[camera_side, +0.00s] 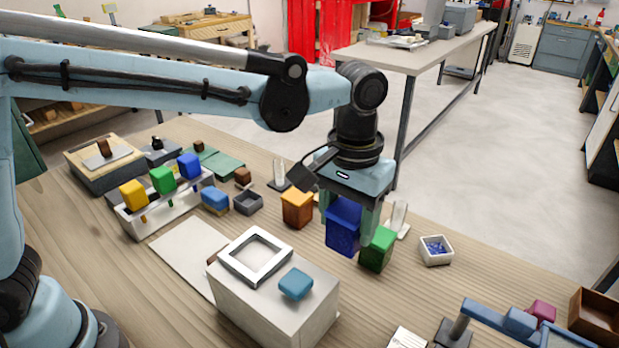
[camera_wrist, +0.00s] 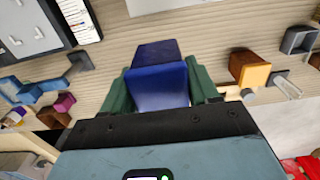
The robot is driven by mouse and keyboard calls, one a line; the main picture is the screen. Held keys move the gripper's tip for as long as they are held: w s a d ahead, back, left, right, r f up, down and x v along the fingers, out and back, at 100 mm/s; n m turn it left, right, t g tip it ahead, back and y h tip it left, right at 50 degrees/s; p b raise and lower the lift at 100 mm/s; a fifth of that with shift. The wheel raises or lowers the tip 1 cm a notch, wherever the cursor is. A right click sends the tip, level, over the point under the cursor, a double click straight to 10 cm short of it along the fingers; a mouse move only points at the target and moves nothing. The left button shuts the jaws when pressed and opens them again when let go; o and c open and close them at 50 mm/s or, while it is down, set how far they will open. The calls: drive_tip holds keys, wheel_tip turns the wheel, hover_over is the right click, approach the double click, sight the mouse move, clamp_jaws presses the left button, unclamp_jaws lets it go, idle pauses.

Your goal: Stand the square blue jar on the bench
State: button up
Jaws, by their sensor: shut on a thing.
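The square blue jar (camera_side: 343,229) is between the two green fingers of my gripper (camera_side: 348,218) in the side view. The fingers are shut on its sides, and it looks upright. Its deep-blue body also shows in the wrist view (camera_wrist: 160,84), with a finger on each side. I cannot tell whether its base touches the wooden bench (camera_side: 395,282) or hangs just above it. A green jar (camera_side: 379,252) stands close to its right in the side view, and an orange jar (camera_side: 297,209) stands to its left.
A pale box-shaped block (camera_side: 270,310) in front carries a white square frame (camera_side: 233,263) and a light-blue lid-like piece (camera_side: 295,284). A small white tray of blue bits (camera_side: 436,258) is at right. A rack (camera_side: 150,222) with yellow, green and blue pieces stands at left.

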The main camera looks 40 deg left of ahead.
drive_tip(key=w+a+f, duration=0.2)
drive_tip(key=w, duration=0.1)
drive_tip(key=w+a+f, duration=0.5)
drive_tip(key=w+a, duration=0.1)
drive_tip(key=shift+w+f, duration=0.1)
drive_tip(key=shift+f, duration=2.15)
drive_tip(key=shift+f, duration=0.15)
drive_tip(key=o, duration=1.3)
drive_tip(key=shift+o, duration=0.2)
wheel_tip(320, 180, up, 12)
drive_tip(key=s+a+r+t, duration=0.3)
drive_tip(key=s+a+r, duration=0.1)
drive_tip(key=s+a, duration=0.4)
drive_tip(key=s+a+f+t, duration=0.4)
drive_tip(key=s+a, duration=0.2)
drive_tip(key=s, duration=0.3)
drive_tip(key=shift+s+a+f, duration=0.2)
drive_tip(key=shift+s+f, duration=0.1)
